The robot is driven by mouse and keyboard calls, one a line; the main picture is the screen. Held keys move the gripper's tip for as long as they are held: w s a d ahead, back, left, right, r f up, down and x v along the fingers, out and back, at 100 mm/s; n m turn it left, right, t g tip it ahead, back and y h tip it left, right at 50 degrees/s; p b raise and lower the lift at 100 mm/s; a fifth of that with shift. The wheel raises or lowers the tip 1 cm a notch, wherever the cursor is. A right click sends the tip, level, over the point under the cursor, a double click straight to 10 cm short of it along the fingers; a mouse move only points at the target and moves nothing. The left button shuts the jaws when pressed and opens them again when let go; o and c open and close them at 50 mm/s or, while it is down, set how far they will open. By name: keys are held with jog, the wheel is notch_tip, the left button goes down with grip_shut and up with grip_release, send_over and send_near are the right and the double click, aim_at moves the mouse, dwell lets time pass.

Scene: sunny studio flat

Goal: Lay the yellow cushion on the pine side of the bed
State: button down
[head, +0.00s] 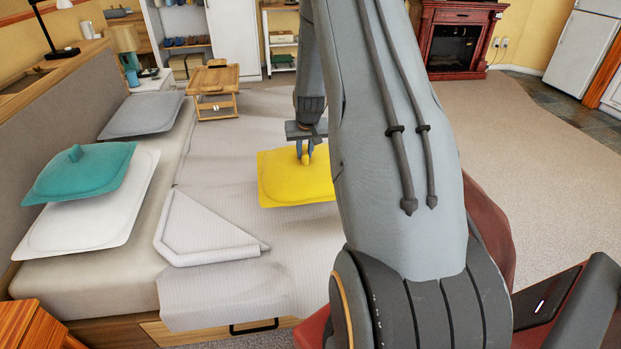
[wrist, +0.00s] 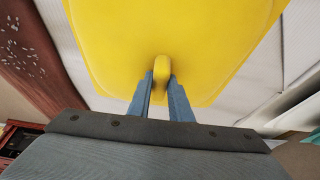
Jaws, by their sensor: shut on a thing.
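The yellow cushion (head: 285,180) is over the right, foot-end part of the bed (head: 225,297); I cannot tell whether it touches the cover. Its right part is hidden behind my arm in the head view. My gripper (head: 305,157) is above it, shut on the knob at the cushion's middle. In the wrist view the cushion (wrist: 165,30) fills the top, with its knob between the fingertips (wrist: 161,82). An orange-brown wooden bedside table (head: 38,328) stands at the near left side of the bed.
A teal cushion (head: 85,172) lies on a white pillow (head: 90,218) at the near head end. A grey pillow (head: 142,115) lies farther back. A folded cover (head: 205,232) and a wooden tray table (head: 214,80) are on the bed. A white bedside table (head: 160,80) stands beyond.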

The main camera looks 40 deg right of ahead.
aim_at(305, 167)
jog(key=shift+f+p, duration=0.65)
jog(key=shift+f, duration=2.7)
jog(key=shift+f, duration=0.2)
jog(key=c, duration=1.6)
grip_release()
